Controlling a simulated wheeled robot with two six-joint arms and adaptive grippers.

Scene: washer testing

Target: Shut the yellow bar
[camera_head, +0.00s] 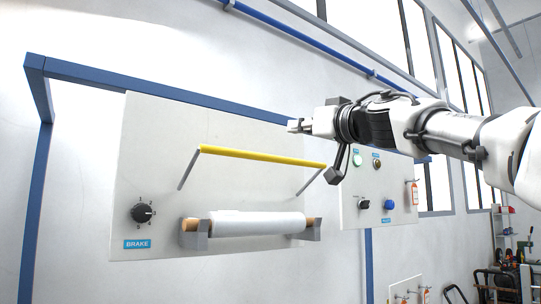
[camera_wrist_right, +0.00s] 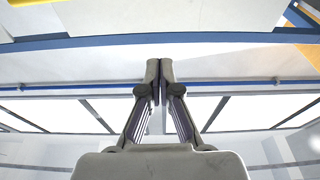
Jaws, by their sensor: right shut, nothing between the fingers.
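The yellow bar (camera_head: 262,157) is held by two thin grey arms on a white panel and stands raised above a white roll (camera_head: 258,223). Its right end is close to my right gripper (camera_head: 296,126), which is in front of the panel's upper right, a little above the bar in the picture. My right gripper is shut and empty; in the right wrist view its fingertips (camera_wrist_right: 159,66) meet. A small piece of yellow (camera_wrist_right: 35,2) shows at the top left edge of that view. I cannot tell whether the gripper touches the bar. My left gripper is not in view.
A black knob (camera_head: 142,212) and a blue BRAKE label (camera_head: 137,244) are on the panel's lower left. A second panel (camera_head: 375,213) with buttons stands to the right. A blue frame (camera_head: 35,190) surrounds the panel. Space in front of the panel's left side looks clear.

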